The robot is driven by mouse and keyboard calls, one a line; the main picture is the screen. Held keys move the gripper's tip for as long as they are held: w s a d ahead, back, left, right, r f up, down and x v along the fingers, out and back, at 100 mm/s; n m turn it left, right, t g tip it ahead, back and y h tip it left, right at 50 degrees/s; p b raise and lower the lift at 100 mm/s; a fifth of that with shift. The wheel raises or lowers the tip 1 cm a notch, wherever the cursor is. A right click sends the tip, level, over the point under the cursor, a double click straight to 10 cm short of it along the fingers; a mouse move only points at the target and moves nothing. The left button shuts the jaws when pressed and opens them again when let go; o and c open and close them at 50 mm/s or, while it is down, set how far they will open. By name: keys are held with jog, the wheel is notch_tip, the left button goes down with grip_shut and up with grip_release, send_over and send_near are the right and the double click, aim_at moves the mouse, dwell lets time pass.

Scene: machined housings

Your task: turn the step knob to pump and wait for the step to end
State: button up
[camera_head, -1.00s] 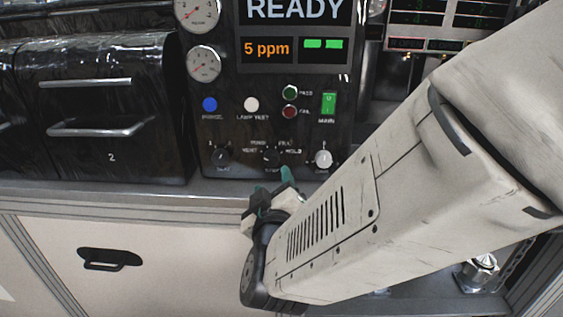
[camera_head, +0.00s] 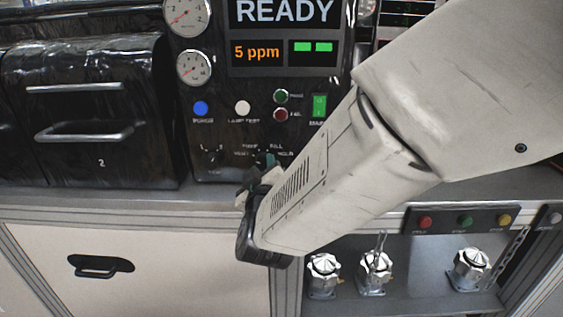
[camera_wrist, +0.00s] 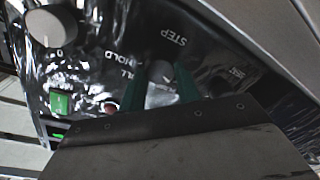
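The step knob (camera_wrist: 161,78) shows in the wrist view between my gripper's two green fingertips, above the dark gripper body; the lettering STEP, HOLD and part of FILL is around it. My gripper (camera_wrist: 163,90) has its fingers apart, one on each side of the knob; whether they touch it I cannot tell. In the head view my gripper (camera_head: 258,170) is at the panel's lower edge and largely covers the knob. Which label the knob points to is not clear. The display (camera_head: 284,12) reads READY, with 5 ppm in orange below.
A blue button (camera_head: 200,108), a white lamp-test button (camera_head: 242,107) and a green main switch (camera_head: 319,105) are above the knob. A white knob (camera_wrist: 52,27) is near it in the wrist view. Several metal housings (camera_head: 323,272) stand on the lower shelf.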

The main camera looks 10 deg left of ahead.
jog(key=c, duration=0.4)
jog(key=shift+o, duration=0.2)
jog(key=m, duration=0.4)
jog(key=shift+f, duration=0.1)
jog(key=m, duration=0.4)
jog(key=shift+m+t, duration=0.4)
jog(key=o, duration=1)
jog(key=shift+c, duration=0.2)
jog(key=shift+s, duration=0.15)
